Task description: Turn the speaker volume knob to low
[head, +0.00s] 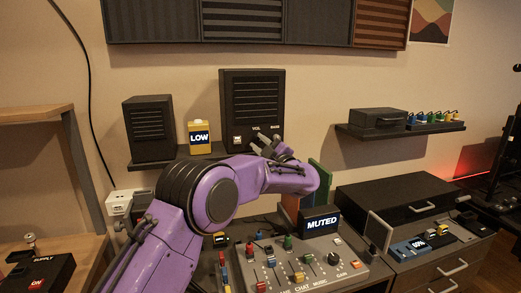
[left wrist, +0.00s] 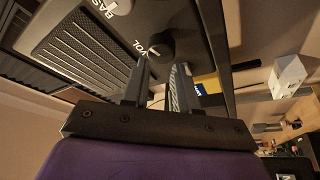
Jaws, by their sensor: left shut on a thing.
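The large dark speaker (head: 252,92) stands on the wall shelf, with VOL and BASS labels low on its front. A small yellow sign (head: 199,129) beside it reads LOW. My left gripper (head: 268,147) is at the speaker's lower front, covering the knobs in the head view. In the left wrist view, the dark round volume knob (left wrist: 161,44) with a pale mark shows beside the VOL label. My left gripper (left wrist: 161,70) is shut on this knob, one finger on either side. A pale BASS knob (left wrist: 120,6) is partly cut off at the top. My right gripper is not in view.
A smaller speaker (head: 150,129) stands left of the sign on the shelf (head: 146,164). A right-hand shelf (head: 395,132) holds a dark box and several small coloured items.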

